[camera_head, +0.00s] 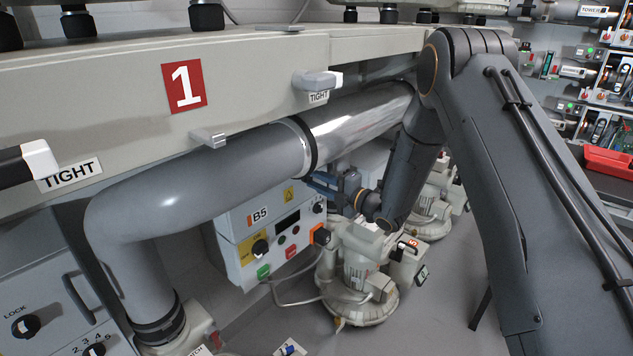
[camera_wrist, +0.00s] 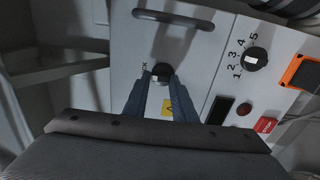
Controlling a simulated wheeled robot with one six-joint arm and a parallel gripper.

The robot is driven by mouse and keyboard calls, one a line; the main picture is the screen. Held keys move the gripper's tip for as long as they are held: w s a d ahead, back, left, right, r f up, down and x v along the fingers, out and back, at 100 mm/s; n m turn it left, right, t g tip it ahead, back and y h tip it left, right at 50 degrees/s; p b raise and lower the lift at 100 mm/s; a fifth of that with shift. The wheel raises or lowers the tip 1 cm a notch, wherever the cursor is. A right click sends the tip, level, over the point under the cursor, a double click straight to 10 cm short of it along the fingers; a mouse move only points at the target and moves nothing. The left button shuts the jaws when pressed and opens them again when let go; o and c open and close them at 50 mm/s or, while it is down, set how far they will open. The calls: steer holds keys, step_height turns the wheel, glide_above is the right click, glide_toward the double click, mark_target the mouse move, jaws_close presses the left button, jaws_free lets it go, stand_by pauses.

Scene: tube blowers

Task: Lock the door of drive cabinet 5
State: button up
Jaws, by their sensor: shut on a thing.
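The cabinet marked B5 (camera_head: 265,230) stands under the big grey pipe. Its door handle and lock are not clear in the head view. In the wrist view a pale cabinet door (camera_wrist: 205,70) fills the middle, with a dark bar handle (camera_wrist: 172,18). A black lock knob (camera_wrist: 162,71) with a pale mark sits beside partly hidden lettering ending in "CK". My gripper (camera_wrist: 162,80) is shut on this knob, one blue-grey finger on each side. In the head view my gripper (camera_head: 322,184) is at the cabinet's upper right, partly behind the pipe.
A selector dial numbered 1 to 5 (camera_wrist: 255,58), a red lamp (camera_wrist: 244,108) and an orange-framed part (camera_wrist: 301,72) lie right of the knob. The grey pipe (camera_head: 200,190) runs close above my gripper. A cream blower (camera_head: 358,270) stands below my arm.

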steer(key=o, duration=1)
steer(key=shift+o, duration=0.2)
steer(key=v, duration=0.8)
